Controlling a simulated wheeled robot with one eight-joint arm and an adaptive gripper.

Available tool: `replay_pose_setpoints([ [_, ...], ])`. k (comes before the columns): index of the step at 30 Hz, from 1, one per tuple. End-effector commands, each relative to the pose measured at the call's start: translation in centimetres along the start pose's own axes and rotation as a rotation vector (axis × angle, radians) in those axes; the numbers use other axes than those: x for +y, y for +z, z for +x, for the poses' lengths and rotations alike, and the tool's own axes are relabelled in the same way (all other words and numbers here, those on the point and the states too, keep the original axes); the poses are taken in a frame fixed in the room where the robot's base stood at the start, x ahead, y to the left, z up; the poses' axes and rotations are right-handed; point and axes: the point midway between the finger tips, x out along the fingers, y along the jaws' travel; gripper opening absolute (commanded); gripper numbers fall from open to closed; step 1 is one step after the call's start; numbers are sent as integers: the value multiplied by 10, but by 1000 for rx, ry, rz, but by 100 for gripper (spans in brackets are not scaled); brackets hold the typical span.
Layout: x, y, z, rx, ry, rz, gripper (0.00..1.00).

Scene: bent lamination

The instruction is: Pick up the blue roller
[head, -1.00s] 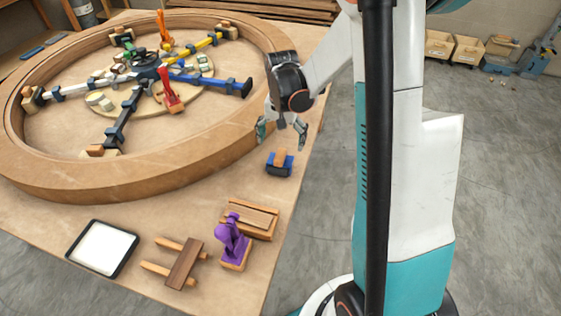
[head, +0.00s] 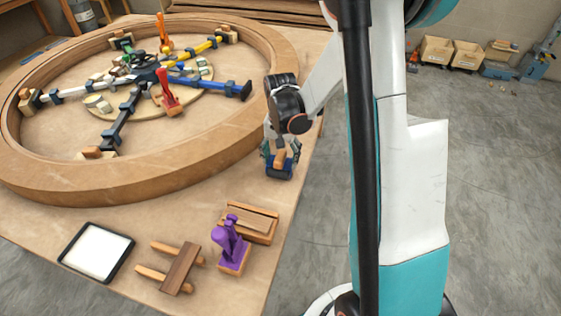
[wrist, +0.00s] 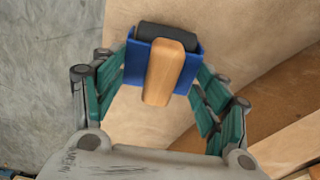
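The blue roller (head: 279,173) has a blue frame, a dark roller and a wooden handle. It lies on the table near its right edge, in front of the large wooden ring. In the wrist view the roller (wrist: 166,62) sits between the teal fingers, with its handle toward the palm. My gripper (head: 281,152) is down over the roller, its fingers spread on either side; the gripper (wrist: 162,72) looks open. Whether the fingertips touch the frame is hard to tell.
The large wooden ring (head: 150,172) with clamps fills the table's back left. A purple-handled tool (head: 231,245), a wooden block (head: 250,222), a wooden tool with two handles (head: 180,268) and a white tray (head: 128,254) lie at the front. The table's right edge is close.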

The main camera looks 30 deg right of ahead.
Motion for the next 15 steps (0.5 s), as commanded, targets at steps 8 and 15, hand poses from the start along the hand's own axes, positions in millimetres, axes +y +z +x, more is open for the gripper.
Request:
replay_pose_setpoints([
  [8, 0, 0, 0, 0, -1, 0, 38],
  [15, 0, 0, -4, 0, -1, 0, 38],
])
